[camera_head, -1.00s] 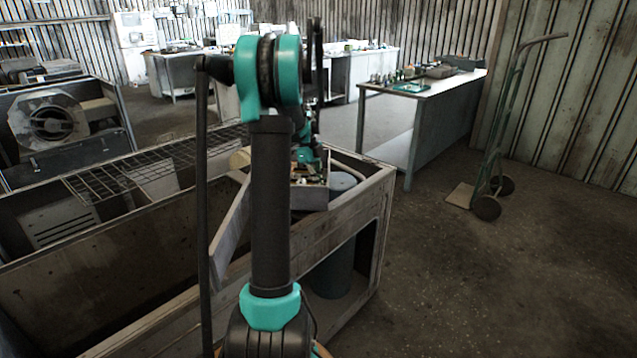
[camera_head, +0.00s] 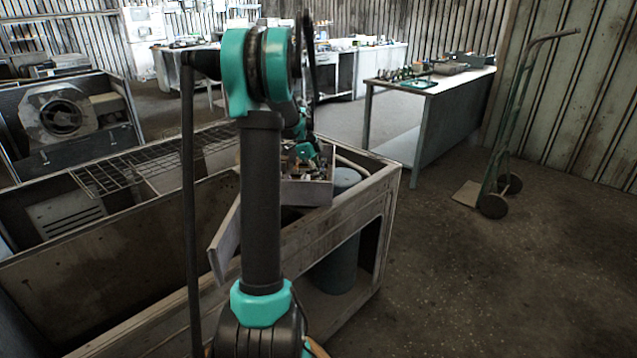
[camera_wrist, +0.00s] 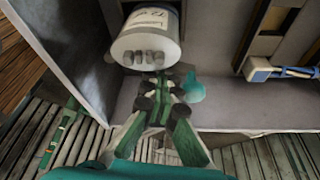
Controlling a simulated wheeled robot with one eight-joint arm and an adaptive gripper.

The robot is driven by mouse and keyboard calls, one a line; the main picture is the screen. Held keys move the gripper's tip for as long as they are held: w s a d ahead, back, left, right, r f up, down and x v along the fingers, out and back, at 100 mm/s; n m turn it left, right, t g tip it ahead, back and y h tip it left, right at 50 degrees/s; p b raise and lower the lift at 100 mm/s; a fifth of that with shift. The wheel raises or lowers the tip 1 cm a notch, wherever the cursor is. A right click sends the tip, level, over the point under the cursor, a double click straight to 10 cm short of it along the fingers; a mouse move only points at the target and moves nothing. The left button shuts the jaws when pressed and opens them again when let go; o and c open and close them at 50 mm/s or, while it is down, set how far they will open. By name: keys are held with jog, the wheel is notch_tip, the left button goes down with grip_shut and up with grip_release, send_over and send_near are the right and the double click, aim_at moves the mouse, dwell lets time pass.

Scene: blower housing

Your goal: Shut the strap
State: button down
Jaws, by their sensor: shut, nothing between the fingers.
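My gripper (camera_wrist: 153,90) is shut and empty in the wrist view, its green and white fingers pointing at the end of a white cylinder (camera_wrist: 148,32). The cylinder carries a printed label and has several grey stubs on its near end. It lies inside a grey open box, whose wall (camera_wrist: 235,117) runs below and right of it. Whether the fingertips touch the cylinder is unclear. A small teal piece (camera_wrist: 193,88) shows right of the fingers. I cannot pick out the strap for certain. In the head view the box (camera_head: 306,193) sits on the housing frame, partly behind my arm.
The large housing (camera_head: 330,225) has an open frame and a wire grille (camera_head: 115,172) on top. A blue-white connector with cable (camera_wrist: 262,70) is at the right in the wrist view. A workbench (camera_head: 440,85) and hand truck (camera_head: 495,170) stand right, with clear floor between.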

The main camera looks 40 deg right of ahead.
jog(key=shift+w+a+n+h, duration=0.25)
jog(key=shift+w+n, duration=0.2)
jog(key=shift+n, duration=0.45)
jog(key=shift+r, duration=0.15)
